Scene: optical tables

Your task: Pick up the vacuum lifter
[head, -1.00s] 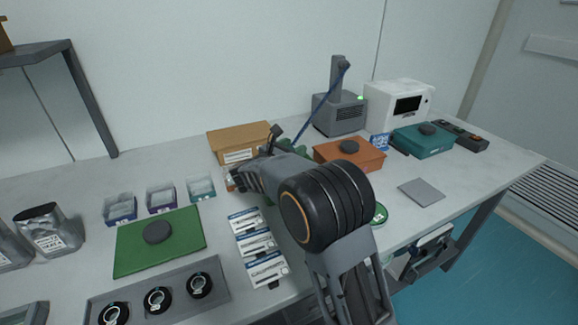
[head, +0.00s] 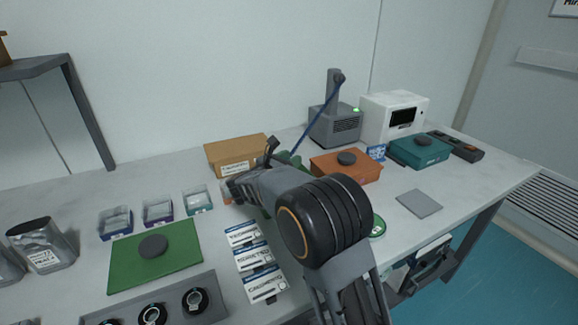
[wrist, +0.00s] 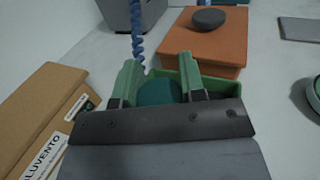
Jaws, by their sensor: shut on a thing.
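The vacuum lifter shows in the wrist view as a rounded teal body (wrist: 160,92) between my fingers. A coiled blue hose (wrist: 137,32) comes down close behind it, though the joint is hidden. My gripper (wrist: 160,84) has green fingers and is shut on the lifter, one finger on each side. In the head view my gripper and the lifter are mostly hidden behind my arm. There the blue hose (head: 315,120) runs from the grey pump unit (head: 335,124) down to a green patch by my wrist. I cannot tell whether the lifter is clear of the table.
A cardboard carton (head: 237,152) is close on the left of my gripper. An orange box (head: 345,168) with a dark knob lies to the right. A green open tray (wrist: 220,88) is just behind my fingers. A grey pad (head: 419,203) lies on bare table at right.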

